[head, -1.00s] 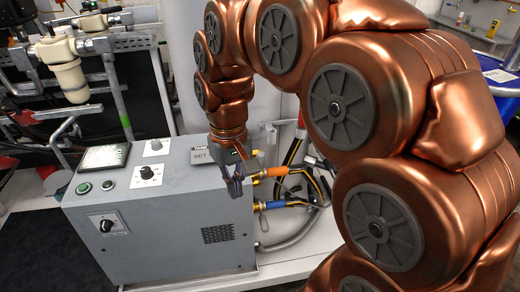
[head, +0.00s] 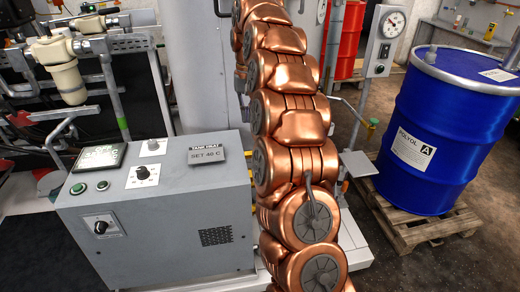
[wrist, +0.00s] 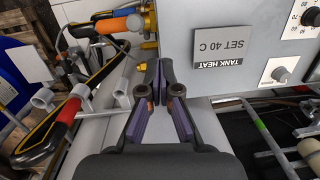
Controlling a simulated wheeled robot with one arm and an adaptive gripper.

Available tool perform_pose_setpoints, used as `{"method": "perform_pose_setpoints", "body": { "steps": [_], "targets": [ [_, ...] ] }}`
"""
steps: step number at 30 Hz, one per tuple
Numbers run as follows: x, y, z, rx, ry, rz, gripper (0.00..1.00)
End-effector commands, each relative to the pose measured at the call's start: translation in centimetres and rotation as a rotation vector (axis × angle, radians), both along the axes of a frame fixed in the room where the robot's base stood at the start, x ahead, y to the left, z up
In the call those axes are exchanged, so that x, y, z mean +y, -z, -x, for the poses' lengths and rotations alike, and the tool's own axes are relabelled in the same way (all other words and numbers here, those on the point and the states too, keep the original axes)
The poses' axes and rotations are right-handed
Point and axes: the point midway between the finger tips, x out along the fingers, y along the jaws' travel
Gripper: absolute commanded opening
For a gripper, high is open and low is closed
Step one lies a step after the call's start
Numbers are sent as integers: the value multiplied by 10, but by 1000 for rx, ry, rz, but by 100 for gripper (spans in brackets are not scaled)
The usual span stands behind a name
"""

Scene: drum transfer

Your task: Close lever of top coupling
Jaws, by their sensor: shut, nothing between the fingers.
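In the wrist view, a coupling with an orange sleeve (wrist: 112,25) and a grey metal end sits at the upper left, beside the grey cabinet. A brass-coloured fitting (wrist: 149,22) joins it to the cabinet side. I cannot clearly make out its lever or tell the lever's position. My gripper (wrist: 160,75) is shut and empty, its dark fingertips together below and right of the coupling in the picture, apart from it. In the head view my copper arm hides the couplings and my gripper.
The grey cabinet (head: 165,235) with its SET 40 C plate (head: 207,154) stands left of my arm. Black and yellow hoses (wrist: 85,85) and a red-sleeved part (wrist: 68,112) lie left in the wrist view. A blue drum (head: 440,130) stands on a wooden pallet (head: 420,228) at right.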

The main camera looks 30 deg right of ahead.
Motion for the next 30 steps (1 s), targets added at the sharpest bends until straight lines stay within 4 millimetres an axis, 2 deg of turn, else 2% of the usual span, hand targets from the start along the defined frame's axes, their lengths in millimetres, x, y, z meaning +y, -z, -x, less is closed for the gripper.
{"method": "perform_pose_setpoints", "body": {
  "steps": [1, 3, 10, 17, 30],
  "targets": [
    [-14, 7, -8, -4, 27, 6, 0],
    [-29, 14, -14, 0, 57, 10, 0],
    [-62, 26, -25, -3, 126, 25, 0],
    [-68, 35, -26, -2, 142, 28, 0],
    [-64, 81, -24, 2, 139, 26, 0]
  ]
}}
